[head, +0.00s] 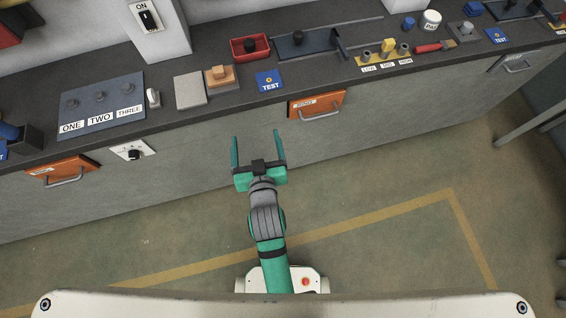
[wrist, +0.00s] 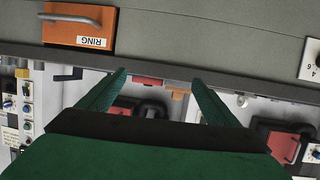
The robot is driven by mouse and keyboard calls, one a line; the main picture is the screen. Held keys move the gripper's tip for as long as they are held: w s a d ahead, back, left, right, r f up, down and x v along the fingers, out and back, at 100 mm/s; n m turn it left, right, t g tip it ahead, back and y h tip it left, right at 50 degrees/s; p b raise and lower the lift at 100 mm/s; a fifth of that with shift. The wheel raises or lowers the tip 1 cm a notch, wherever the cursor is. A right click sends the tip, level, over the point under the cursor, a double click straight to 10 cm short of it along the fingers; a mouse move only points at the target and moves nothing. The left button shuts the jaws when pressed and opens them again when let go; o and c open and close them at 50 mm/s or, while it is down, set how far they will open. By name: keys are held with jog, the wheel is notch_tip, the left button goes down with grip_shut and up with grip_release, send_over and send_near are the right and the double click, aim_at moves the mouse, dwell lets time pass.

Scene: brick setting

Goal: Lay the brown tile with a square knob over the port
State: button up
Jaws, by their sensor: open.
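The brown tile (head: 220,78) with a square knob on top lies on the bench top in the head view, left of a blue TEST card. A flat grey square plate (head: 190,90) lies close beside it on the left. No opening that I can clearly name as the port shows; I cannot tell where it is. My gripper (head: 256,134) is open and empty in front of the bench face, nearer to me than the tile and apart from it. Its two green fingers also show in the wrist view (wrist: 158,78), where I cannot make out the tile clearly.
The dark bench top holds a blue ONE-TWO-THREE board (head: 95,105), a red tray (head: 250,47), the blue TEST card (head: 269,80) and a yellow block with pegs (head: 384,56). Orange drawers (head: 317,104) with handles jut from the bench front. The floor before it is clear.

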jog(key=s+d+m+h, duration=0.1)
jog(key=s+d, duration=0.3)
jog(key=s, duration=0.8)
jog(key=s+d+m+t+h, duration=0.1)
jog(key=s+d, duration=0.3)
jog(key=s, duration=0.8)
jog(key=shift+r, duration=0.25)
